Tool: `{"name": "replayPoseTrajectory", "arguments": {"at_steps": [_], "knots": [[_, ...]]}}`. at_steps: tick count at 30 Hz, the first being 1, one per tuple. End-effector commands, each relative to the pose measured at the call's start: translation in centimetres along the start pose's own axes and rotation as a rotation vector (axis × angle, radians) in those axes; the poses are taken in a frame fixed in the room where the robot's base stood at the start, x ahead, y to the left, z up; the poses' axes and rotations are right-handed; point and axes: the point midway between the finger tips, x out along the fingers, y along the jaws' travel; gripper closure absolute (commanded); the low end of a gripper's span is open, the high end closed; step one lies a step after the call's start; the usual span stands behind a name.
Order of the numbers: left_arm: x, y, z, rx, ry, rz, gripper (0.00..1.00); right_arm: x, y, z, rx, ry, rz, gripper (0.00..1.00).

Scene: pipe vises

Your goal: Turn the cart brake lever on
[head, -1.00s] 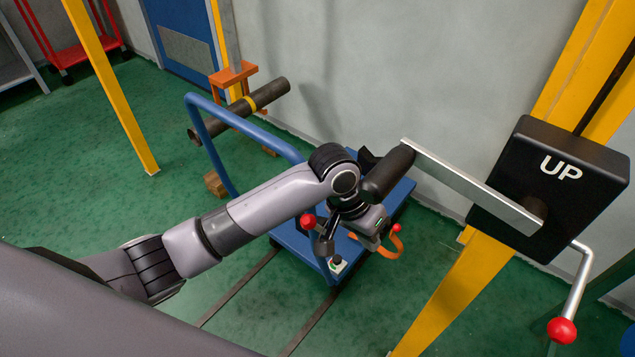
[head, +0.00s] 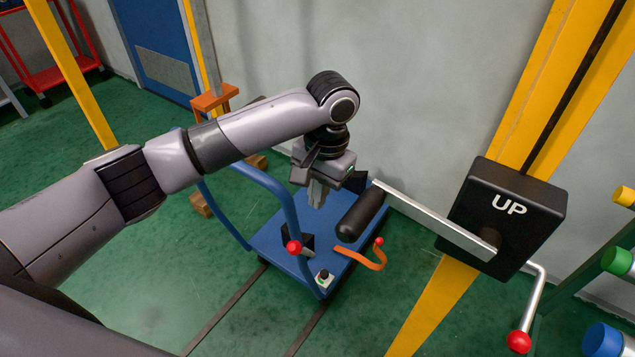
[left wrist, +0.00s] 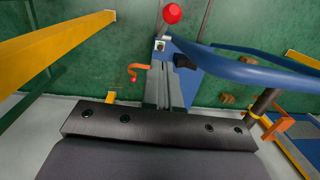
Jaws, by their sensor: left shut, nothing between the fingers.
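The blue cart (head: 270,240) stands on the green floor below my left arm; its blue tube handle (head: 285,190) rises at the left. A lever with a red ball knob (head: 294,247) shows at the cart's near end, beside a black block; the knob is also in the left wrist view (left wrist: 171,14). An orange hook with a small red ball (head: 372,262) is at the cart's right side. My left gripper (head: 317,200) is shut and empty, pointing down above the deck, apart from the knob. Its fingers also show in the left wrist view (left wrist: 165,85). My right gripper is not in view.
A black-handled crank (head: 362,215) reaches out from the black UP box (head: 508,215) on a yellow post, close to the right of my gripper. A red-knobbed lever (head: 519,341) hangs below the box. A small white panel with a black knob (head: 324,279) is at the cart's near corner.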

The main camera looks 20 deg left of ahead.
Motion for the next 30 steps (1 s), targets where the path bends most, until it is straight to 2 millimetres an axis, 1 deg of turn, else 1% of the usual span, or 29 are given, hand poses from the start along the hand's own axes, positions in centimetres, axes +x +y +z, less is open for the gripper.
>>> {"name": "replayPoseTrajectory", "arguments": {"at_steps": [1,6,7,9,12,18,30], "knots": [[1.3,-0.1,0.1,-0.001,-0.005,-0.001,1.00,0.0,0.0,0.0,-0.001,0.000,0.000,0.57],[4.9,-0.1,0.1,-0.001,-0.004,-0.001,1.00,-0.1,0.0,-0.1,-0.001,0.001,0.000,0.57],[5.4,-0.1,0.1,-0.001,-0.002,-0.001,1.00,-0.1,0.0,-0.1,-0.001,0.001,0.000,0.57],[5.9,-0.3,1.0,0.000,-0.002,-0.001,1.00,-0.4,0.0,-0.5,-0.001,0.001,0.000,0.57],[6.8,-0.5,1.9,0.001,-0.001,-0.001,1.00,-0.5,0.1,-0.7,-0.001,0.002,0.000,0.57],[7.7,-0.6,2.7,0.001,0.001,0.000,1.00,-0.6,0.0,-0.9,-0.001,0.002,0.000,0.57],[7.8,-0.6,2.7,0.000,0.002,0.000,1.00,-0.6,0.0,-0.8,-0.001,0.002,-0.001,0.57]]}}
